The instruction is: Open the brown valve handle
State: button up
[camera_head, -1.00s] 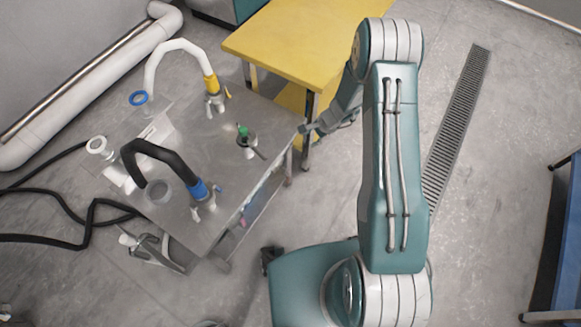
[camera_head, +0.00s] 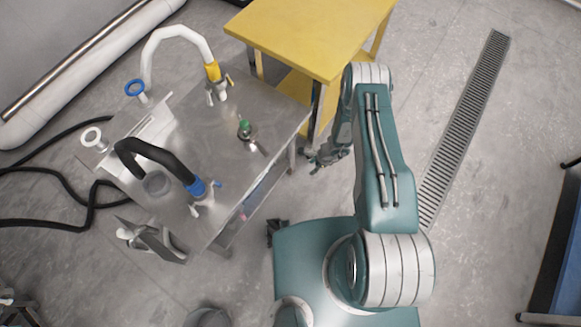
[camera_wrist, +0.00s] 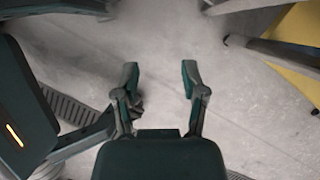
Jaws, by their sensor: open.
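I cannot make out a brown valve handle in either view. The steel cart (camera_head: 215,130) stands left of my arm in the head view. It carries a black curved pipe (camera_head: 150,152) with a blue collar (camera_head: 196,188), a white curved pipe (camera_head: 172,38) with a yellow collar (camera_head: 213,71), and a small fitting with a green top (camera_head: 244,130). My gripper (camera_wrist: 159,75) is open and empty, with bare floor between its fingers in the wrist view. In the head view my gripper (camera_head: 318,163) is just off the cart's right edge, partly hidden by my arm.
A yellow table (camera_head: 310,35) stands behind the cart, close to my arm. Black hoses (camera_head: 60,175) lie on the floor at the left. A floor drain grate (camera_head: 465,125) runs along open floor at the right. A blue bench (camera_head: 560,255) is at the far right edge.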

aim_at(290, 169)
jog(key=a, duration=0.8)
jog(key=shift+w, duration=0.25)
jog(key=shift+a+f, duration=0.1)
jog(key=shift+f, duration=0.6)
jog(key=shift+a+f, duration=0.25)
jog(key=shift+f, duration=0.45)
grip_shut()
